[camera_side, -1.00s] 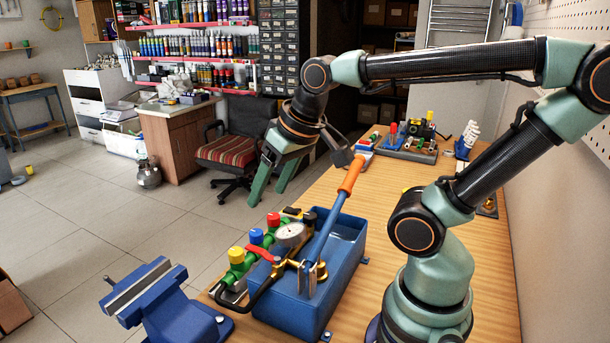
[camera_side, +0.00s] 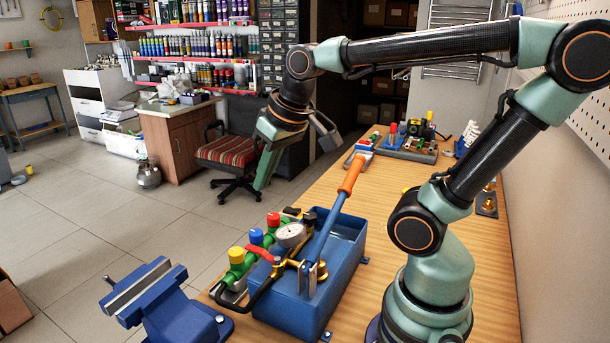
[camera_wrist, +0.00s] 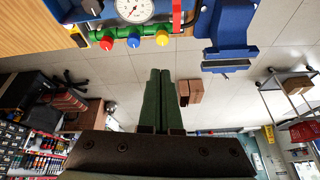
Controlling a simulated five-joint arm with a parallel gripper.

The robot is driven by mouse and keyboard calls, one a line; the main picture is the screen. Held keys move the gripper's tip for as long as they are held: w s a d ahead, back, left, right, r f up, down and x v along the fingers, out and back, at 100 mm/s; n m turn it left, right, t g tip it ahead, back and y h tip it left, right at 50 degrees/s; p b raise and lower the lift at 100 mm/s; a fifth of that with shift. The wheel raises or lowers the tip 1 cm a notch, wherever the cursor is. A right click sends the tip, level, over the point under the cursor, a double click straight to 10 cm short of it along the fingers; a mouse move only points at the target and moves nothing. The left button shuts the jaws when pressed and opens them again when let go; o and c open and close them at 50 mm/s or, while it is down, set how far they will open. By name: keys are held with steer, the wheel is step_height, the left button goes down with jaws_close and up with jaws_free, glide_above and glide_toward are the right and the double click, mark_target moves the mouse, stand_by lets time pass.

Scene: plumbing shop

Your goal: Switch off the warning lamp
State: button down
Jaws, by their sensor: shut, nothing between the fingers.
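My gripper (camera_side: 262,187) is shut and empty, with its green fingers pointing down in the air above and left of the pump. In the wrist view the two green fingers (camera_wrist: 160,75) lie side by side, together. A white spiral bulb (camera_side: 470,133) stands on a blue base at the far right of the bench. I cannot tell whether it is the warning lamp or whether it is lit. A small blue box (camera_side: 361,148) with red and white on top sits on the far left bench edge; I cannot tell if it is a switch.
A blue pump tank (camera_side: 290,308) with an orange-handled lever (camera_side: 351,175), a gauge (camera_side: 291,234) and coloured caps stands on the wooden bench (camera_side: 405,172). A blue vise (camera_side: 165,305) is at the front left. A tray of fittings (camera_side: 410,152) is at the back. The bench middle is clear.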

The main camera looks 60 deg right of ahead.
steer(key=w+d+f+m+g, duration=0.2)
steer(key=d+m, duration=0.3)
steer(key=d, duration=0.3)
steer(key=w+d+f+m+g, duration=0.2)
steer(key=w+d+m, duration=0.2)
steer(key=d, duration=0.4)
steer(key=w+d+f+m+g+y, duration=0.1)
steer(key=w+d+f+m, duration=0.1)
steer(key=d+m, duration=0.5)
steer(key=shift+w+d+f+g, duration=0.4)
steer(key=shift+w+d, duration=0.5)
steer(key=shift+d, duration=0.15)
